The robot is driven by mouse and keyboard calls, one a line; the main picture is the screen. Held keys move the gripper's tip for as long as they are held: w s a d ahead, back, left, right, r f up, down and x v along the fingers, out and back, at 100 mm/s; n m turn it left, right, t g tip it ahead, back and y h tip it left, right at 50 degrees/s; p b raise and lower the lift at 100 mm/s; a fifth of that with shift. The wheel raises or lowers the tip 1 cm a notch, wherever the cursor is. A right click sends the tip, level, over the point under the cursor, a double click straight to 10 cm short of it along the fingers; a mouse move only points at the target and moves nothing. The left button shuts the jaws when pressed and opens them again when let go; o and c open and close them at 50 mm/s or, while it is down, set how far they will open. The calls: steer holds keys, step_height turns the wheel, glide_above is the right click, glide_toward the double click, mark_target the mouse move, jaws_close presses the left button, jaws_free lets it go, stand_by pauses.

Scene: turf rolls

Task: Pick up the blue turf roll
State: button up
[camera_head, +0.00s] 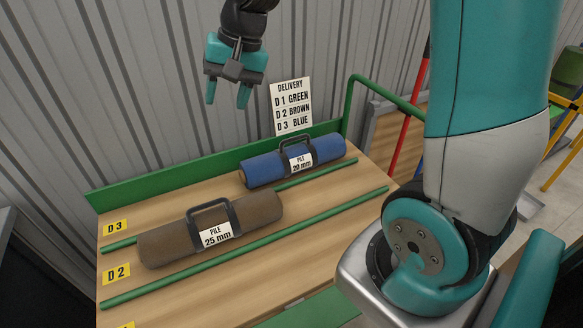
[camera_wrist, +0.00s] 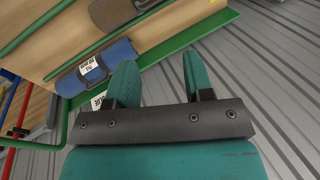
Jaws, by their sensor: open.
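The blue turf roll (camera_head: 318,160) lies at the back of the wooden bench, in the D3 lane, with a dark handle on top and a white label reading "PILE 20 mm". It also shows in the wrist view (camera_wrist: 110,55), at upper left beyond my fingers. My gripper (camera_head: 228,97) is open and empty. It hangs above and to the left of the blue roll, in front of the corrugated wall, clear of the bench. In the wrist view my two teal fingers (camera_wrist: 160,78) stand apart with nothing between them.
A brown turf roll (camera_head: 213,228) with a handle and "PILE 25 mm" label lies in the D2 lane. Green rails (camera_head: 250,256) divide the bench (camera_head: 330,245). A delivery sign (camera_head: 291,106) stands behind the blue roll. A green post frame (camera_head: 349,97) rises at the bench's right end.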

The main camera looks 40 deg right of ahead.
steer(key=w+d+f+m+b, duration=0.1)
steer(key=w+d+f+m, duration=0.2)
steer(key=d, duration=0.3)
steer(key=w+d+f+m+t+h+b, duration=0.1)
steer(key=w+d+f+m, duration=0.2)
steer(key=d, duration=0.2)
steer(key=w+d+f+m+b, duration=0.1)
steer(key=w+d+f+m, duration=0.1)
steer(key=w+d+f, duration=0.3)
steer(key=m+h+b, duration=0.2)
steer(key=m+b, duration=0.1)
steer(key=m, duration=0.5)
glide_toward(296, 137)
steer(key=shift+t, duration=0.3)
steer(key=x, duration=0.1)
steer(key=p+x, duration=0.1)
steer(key=x, duration=0.1)
steer(key=s+x, duration=0.1)
steer(key=shift+w+d+f+p, duration=0.2)
steer(key=shift+f+p, duration=0.2)
steer(key=shift+f, duration=0.05)
steer(key=shift+a+p+x, duration=0.15)
steer(key=shift+p+x, duration=0.2)
steer(key=shift+x, duration=1.15)
steer(key=shift+a+p+x, duration=0.15)
steer(key=shift+p+x, duration=0.2)
steer(key=shift+x, duration=1.2)
steer(key=shift+w+r, duration=0.1)
steer(key=shift+w, duration=0.05)
jaws_close()
